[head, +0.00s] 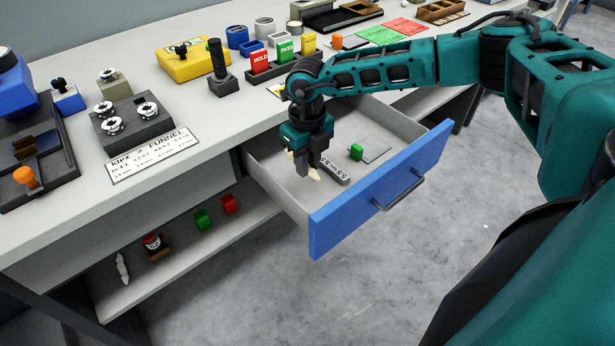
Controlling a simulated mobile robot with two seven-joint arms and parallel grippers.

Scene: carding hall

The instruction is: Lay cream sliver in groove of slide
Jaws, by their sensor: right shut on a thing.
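My right gripper (308,172) reaches down into the open drawer (282,196) and is shut on the cream sliver (315,175). A cream end of the sliver shows below the fingertips, and another cream bit shows at their left side; the fingers hide the middle. A grey bar with white markings (335,171), which looks like the slide, lies in the drawer just right of the fingers. Its groove cannot be made out, and I cannot tell whether the sliver touches it. My left gripper is not in view.
The drawer's blue front (380,190) stands out over the floor. On the bench are a funnel label card (153,154), a black post (218,70) and a yellow box (188,62). A shelf (180,255) below holds small items.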

